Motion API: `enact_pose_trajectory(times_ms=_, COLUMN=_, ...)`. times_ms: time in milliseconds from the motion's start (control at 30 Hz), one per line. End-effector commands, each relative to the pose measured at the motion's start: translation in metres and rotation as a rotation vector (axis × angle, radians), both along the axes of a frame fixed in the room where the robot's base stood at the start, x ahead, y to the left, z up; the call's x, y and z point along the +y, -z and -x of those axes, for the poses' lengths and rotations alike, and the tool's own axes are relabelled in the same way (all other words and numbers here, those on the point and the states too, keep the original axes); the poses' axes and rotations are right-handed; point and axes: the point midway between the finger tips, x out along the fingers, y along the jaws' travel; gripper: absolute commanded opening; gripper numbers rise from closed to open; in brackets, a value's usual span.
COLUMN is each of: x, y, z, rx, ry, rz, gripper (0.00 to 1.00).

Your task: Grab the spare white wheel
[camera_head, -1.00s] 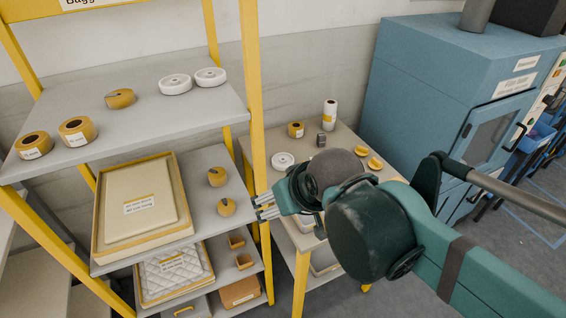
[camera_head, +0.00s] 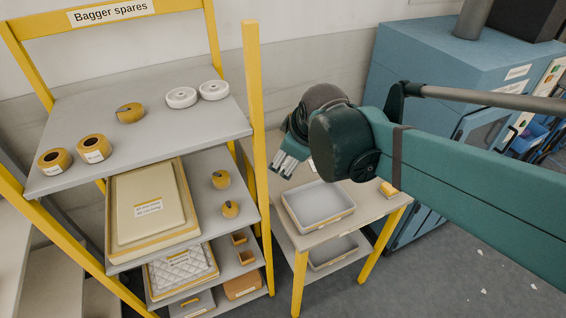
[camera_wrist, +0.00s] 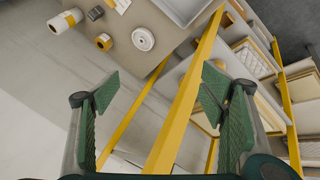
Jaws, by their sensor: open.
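Two white wheels lie on the top shelf of the yellow-framed rack in the head view: a left one (camera_head: 181,97) and a right one (camera_head: 214,90), side by side at the shelf's back right. Another white wheel (camera_wrist: 143,39) lies on the side table in the wrist view; my arm hides it in the head view. My gripper (camera_head: 287,166) is to the right of the rack's upright, above the side table. In the wrist view my gripper (camera_wrist: 152,100) is open and empty, with a yellow post behind its fingers.
The rack's yellow upright (camera_head: 255,110) stands between my gripper and the shelf wheels. Yellow rolls (camera_head: 93,148) share the top shelf (camera_head: 165,140). A grey tray (camera_head: 318,207) sits on the side table. A blue cabinet (camera_head: 420,70) stands at the right.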

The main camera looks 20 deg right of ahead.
Motion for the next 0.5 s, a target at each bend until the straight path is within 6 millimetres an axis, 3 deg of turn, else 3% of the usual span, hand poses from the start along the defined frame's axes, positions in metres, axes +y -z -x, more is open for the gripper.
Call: enact_pose_trajectory(times_ms=500, x=-0.015, y=0.008, z=-0.053, rx=0.125, ry=-0.152, rz=0.081, gripper=0.71)
